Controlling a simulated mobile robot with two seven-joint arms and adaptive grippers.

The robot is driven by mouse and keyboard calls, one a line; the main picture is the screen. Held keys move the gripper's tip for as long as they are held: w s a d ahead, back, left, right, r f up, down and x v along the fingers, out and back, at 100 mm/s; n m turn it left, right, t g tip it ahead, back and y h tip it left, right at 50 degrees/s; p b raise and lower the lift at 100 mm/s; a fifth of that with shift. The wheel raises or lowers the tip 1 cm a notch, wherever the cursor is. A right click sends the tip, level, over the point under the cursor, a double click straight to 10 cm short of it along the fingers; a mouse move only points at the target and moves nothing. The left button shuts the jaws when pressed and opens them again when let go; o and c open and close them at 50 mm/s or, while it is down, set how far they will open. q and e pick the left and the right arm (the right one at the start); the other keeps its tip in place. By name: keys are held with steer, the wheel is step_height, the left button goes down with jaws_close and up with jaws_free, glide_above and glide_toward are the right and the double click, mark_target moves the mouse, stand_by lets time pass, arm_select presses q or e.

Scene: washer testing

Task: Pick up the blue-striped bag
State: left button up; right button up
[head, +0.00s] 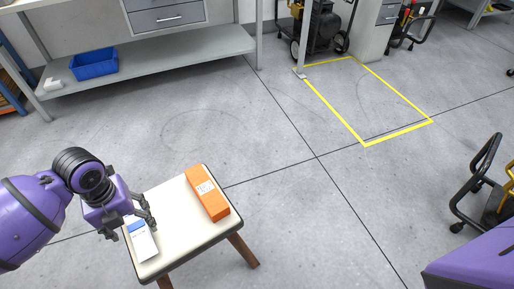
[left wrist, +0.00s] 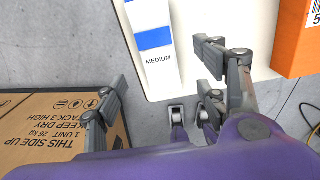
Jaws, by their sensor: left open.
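The blue-striped bag (head: 143,243) is a flat white packet lying on the left part of a small white-topped stool (head: 175,228). In the left wrist view the bag (left wrist: 153,40) shows blue bands and the word MEDIUM. My left gripper (head: 129,226) is open and empty, above the stool's left edge by the bag's far end. In the left wrist view its fingers (left wrist: 158,68) are spread to either side of the bag's near end; I cannot tell whether they touch it. My right gripper is not in view.
An orange box (head: 207,194) lies on the stool right of the bag. A cardboard box (left wrist: 60,125) is below my left gripper in the left wrist view. A blue bin (head: 94,64) sits on a low shelf. The floor around the yellow-taped area (head: 366,143) is mostly clear.

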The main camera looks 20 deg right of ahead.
mark_target(140, 236)
arm_select(q)
steer(key=shift+s+f, duration=0.1)
steer(key=shift+f, duration=0.8)
step_height(140, 236, down, 4)
steer(key=shift+s+f+b, duration=0.15)
steer(key=shift+f+b, duration=0.1)
steer(key=shift+b, duration=0.85)
steer(key=shift+r, duration=0.1)
steer(key=shift+c, duration=0.7)
steer(key=c, duration=1.1)
steer(key=shift+c, duration=0.5)
steer(key=shift+r, duration=0.1)
